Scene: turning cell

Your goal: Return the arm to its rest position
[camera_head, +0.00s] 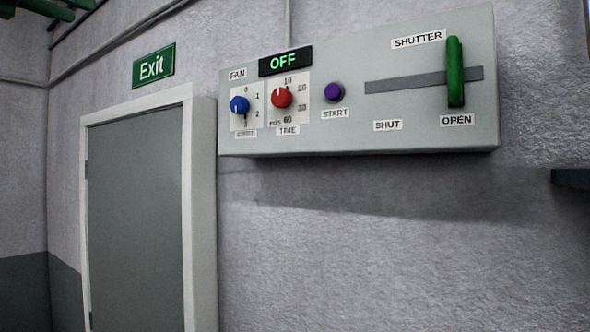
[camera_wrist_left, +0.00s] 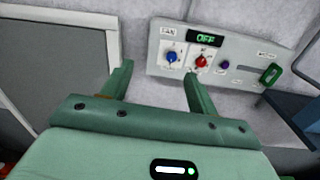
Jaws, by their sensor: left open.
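My left gripper (camera_wrist_left: 157,74) shows only in the left wrist view. Its two green fingers are spread apart with nothing between them, and they point towards the wall, below and left of the control panel. No arm or gripper shows in the head view. The grey control panel (camera_head: 349,129) is on the wall. It carries a blue fan knob (camera_head: 240,105), a red time knob (camera_head: 281,97), a purple start button (camera_head: 334,92) and a display (camera_head: 285,61) reading OFF. The green shutter handle (camera_head: 455,73) is at the right end of its slot, above the OPEN label. My right gripper is not in view.
A grey door (camera_head: 136,225) in a pale frame is left of the panel, under a green exit sign (camera_head: 154,66). A dark blue ledge (camera_wrist_left: 297,113) juts in at the right of the wrist view. The wall below the panel is bare.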

